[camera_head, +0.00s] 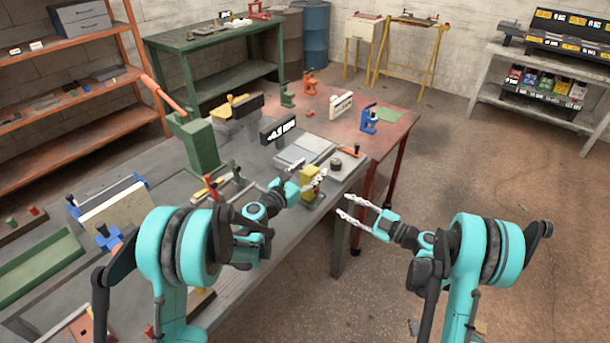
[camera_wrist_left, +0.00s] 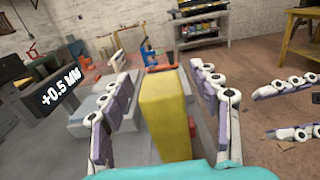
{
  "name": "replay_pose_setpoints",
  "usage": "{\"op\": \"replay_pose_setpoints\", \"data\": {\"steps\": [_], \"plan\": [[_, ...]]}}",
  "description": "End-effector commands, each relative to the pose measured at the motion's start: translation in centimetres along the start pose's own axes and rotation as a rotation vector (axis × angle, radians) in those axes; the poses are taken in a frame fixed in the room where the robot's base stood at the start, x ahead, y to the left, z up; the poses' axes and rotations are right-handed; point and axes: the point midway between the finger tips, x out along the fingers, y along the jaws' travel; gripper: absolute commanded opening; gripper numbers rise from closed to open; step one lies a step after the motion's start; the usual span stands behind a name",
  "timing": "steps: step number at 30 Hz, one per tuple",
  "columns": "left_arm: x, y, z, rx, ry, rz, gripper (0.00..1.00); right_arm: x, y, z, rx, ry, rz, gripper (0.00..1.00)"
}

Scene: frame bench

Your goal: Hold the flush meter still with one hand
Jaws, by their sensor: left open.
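A yellow upright block-shaped device (camera_head: 311,186), which I take to be the flush meter, stands near the bench's front edge. In the left wrist view its yellow body (camera_wrist_left: 166,115) rises between my left fingers. My left gripper (camera_head: 314,179) is open around it, with a visible gap on each side. The lower part of the device is hidden in the wrist view. My right gripper (camera_head: 343,206) is open and empty, off the bench's front edge to the right of the device. Its spread fingers (camera_wrist_left: 290,107) also show at the right of the wrist view.
A black display reading about +0.5 (camera_head: 279,130) stands behind, near a grey plate (camera_head: 305,148). A blue device (camera_head: 370,120) and a red-handled tool (camera_head: 350,149) are farther right. A green clamp-like block (camera_head: 201,147) stands left.

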Motion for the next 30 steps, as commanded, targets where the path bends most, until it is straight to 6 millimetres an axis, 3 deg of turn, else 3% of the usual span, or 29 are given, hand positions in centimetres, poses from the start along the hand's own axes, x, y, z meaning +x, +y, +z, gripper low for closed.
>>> {"op": "replay_pose_setpoints", "data": {"steps": [7,13,14,30], "plan": [[0.07,-0.01,0.00,0.001,0.000,0.000,0.59,0.00,0.00,0.00,0.000,0.000,0.000,0.34],[0.05,-0.01,0.01,0.001,0.000,0.000,0.07,0.00,0.00,0.00,0.000,0.000,0.000,0.34],[0.05,-0.01,0.01,0.001,0.000,0.000,0.04,0.00,0.00,0.00,0.000,0.000,0.000,0.34],[0.03,-0.01,0.01,0.001,0.000,0.000,0.04,0.00,0.00,0.00,0.000,0.000,0.000,0.34]]}}
